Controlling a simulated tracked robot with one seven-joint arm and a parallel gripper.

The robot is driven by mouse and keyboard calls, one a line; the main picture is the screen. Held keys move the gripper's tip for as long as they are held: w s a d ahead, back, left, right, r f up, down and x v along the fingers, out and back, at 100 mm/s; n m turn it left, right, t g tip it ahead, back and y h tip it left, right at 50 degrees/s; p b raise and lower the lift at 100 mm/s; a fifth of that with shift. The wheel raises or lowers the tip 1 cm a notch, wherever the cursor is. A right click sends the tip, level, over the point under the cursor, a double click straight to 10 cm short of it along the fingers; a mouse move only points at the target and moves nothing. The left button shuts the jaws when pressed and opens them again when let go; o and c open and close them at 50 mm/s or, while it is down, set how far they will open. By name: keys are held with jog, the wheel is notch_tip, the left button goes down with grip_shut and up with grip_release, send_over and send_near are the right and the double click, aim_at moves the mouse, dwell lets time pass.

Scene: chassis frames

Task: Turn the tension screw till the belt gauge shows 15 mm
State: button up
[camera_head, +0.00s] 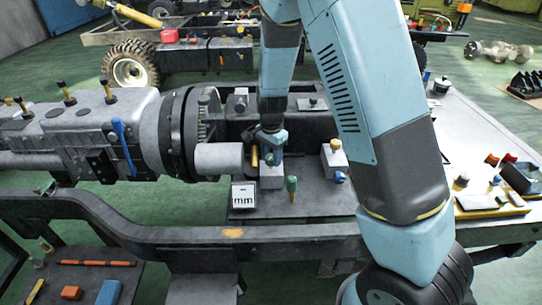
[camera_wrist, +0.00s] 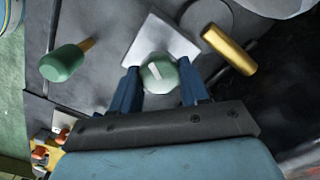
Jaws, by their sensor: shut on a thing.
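The tension screw appears to be the round pale-green head (camera_wrist: 158,76) with a white mark, set at a light grey block (camera_wrist: 160,38). My gripper (camera_wrist: 160,85) has its two blue fingers on either side of this head and is shut on it. In the head view my gripper (camera_head: 271,152) points down onto the grey block (camera_head: 271,180), and the screw head is hidden there. The belt gauge (camera_head: 243,197) is a small white display left of the block.
A green-handled tool (camera_head: 292,184) stands right of the block; it also shows in the wrist view (camera_wrist: 62,62). A brass cylinder (camera_wrist: 229,50) is close to the right finger. A white block with a brass knob (camera_head: 335,157) stands further right. A large grey gearbox (camera_head: 80,130) fills the left.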

aim_at(271, 156)
jog(key=shift+w, duration=0.1)
jog(key=o, duration=1.1)
jog(key=shift+c, duration=0.2)
jog(key=shift+r, duration=0.1)
notch_tip(271, 156, up, 14)
jog(key=shift+f, duration=0.25)
